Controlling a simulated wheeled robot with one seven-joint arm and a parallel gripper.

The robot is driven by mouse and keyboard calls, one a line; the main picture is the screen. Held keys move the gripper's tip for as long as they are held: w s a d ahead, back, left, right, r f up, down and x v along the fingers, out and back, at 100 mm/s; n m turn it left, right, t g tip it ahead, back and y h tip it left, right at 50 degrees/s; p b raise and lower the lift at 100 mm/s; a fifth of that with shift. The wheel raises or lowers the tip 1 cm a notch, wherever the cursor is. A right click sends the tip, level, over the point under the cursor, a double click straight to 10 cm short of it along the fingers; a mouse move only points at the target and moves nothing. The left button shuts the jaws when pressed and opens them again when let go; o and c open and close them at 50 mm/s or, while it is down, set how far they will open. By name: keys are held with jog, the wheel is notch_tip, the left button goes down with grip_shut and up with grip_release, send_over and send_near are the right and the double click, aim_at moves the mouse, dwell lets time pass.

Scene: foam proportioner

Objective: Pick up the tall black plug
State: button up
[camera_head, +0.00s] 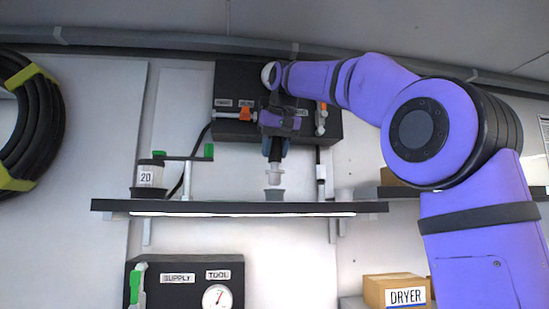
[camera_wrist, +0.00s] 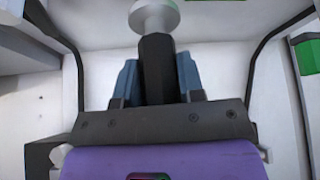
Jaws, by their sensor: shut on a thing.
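The tall black plug (camera_wrist: 157,65) stands between the two blue fingers of my gripper (camera_wrist: 160,82) in the wrist view. It has a black shaft and a pale, wide, stepped end. In the head view my gripper (camera_head: 275,150) points down above the shelf and is shut on the plug. The plug's pale end (camera_head: 275,174) hangs below the fingers. The plug looks upright. A grey cup-like holder (camera_head: 275,195) on the shelf is directly below the pale end. I cannot tell whether they touch. The part of the plug inside the fingers is hidden.
The dark shelf (camera_head: 230,207) carries a jar marked 20 (camera_head: 148,178) at the left. A black wall box (camera_head: 228,95) with an orange-handled valve is behind my gripper. A gauge panel (camera_head: 180,283) is below, with a DRYER box (camera_head: 397,290) at lower right. A coiled hose (camera_head: 45,115) hangs left.

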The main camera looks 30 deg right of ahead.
jog(key=s+a, duration=0.1)
jog(key=s, duration=0.7)
jog(key=s+a+r, duration=0.1)
jog(key=s, duration=0.6)
jog(key=shift+s+a+r, duration=0.25)
jog(key=shift+s, duration=0.15)
